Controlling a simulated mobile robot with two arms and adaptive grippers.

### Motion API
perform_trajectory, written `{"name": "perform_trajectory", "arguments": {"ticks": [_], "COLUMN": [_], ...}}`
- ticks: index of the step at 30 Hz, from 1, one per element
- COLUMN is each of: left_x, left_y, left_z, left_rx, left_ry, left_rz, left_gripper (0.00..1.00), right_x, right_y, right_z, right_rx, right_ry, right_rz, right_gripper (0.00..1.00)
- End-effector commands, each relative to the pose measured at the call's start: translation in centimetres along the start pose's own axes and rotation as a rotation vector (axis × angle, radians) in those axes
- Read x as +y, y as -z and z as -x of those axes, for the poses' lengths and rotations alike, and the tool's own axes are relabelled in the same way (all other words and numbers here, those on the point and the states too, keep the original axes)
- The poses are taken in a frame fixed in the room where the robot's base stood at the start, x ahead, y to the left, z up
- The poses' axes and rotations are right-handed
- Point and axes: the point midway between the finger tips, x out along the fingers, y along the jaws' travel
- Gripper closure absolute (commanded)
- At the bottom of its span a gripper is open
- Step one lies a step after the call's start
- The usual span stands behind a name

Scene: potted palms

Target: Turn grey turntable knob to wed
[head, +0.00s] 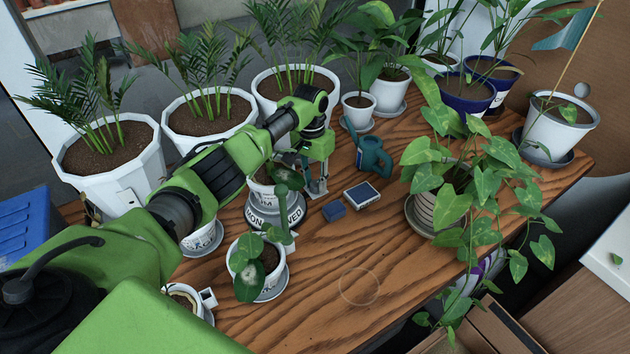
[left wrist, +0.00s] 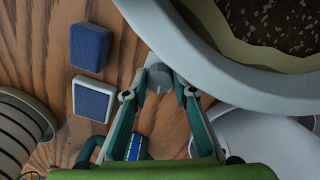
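The grey turntable (head: 268,222) lies on the wooden table under a white pot. Its rim shows letters that read like "MON" and "WED" toward the front and right. My left gripper (head: 317,188) points down at the right side of the turntable. In the left wrist view, the grey knob (left wrist: 160,79) sits between the two fingertips of the left gripper (left wrist: 161,92). The fingers are apart, one on each side of the knob; I cannot tell whether they touch it. In the head view the knob is not clearly made out. My right gripper is not in view.
A blue box (head: 334,211) and a blue-and-white box (head: 361,195) lie right of the gripper, with a teal watering can (head: 371,158) behind. A small potted plant (head: 270,287) stands in front of the turntable. A leafy plant (head: 470,185) stands right. The front middle is clear.

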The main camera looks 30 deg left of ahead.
Motion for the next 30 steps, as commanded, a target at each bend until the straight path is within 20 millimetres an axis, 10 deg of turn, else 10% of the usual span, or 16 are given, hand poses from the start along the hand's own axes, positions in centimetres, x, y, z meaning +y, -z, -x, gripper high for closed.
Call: {"name": "perform_trajectory", "arguments": {"ticks": [23, 24, 26, 30], "left_x": [-0.10, -0.09, -0.09, -0.09], "left_y": [0.06, 0.06, 0.06, 0.06], "left_z": [0.00, 0.00, 0.00, 0.00], "left_rx": [-0.014, -0.014, -0.014, -0.014], "left_ry": [0.000, 0.000, 0.000, 0.000], "left_rz": [-0.261, -0.261, -0.261, -0.260], "left_gripper": [0.96, 0.72, 0.58, 0.58], "right_x": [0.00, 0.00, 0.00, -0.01], "right_y": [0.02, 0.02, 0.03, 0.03], "right_z": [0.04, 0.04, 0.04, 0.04], "right_rx": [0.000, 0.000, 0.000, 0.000], "right_ry": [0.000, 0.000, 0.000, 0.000], "right_rz": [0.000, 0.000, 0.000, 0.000], "right_gripper": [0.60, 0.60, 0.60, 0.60]}}
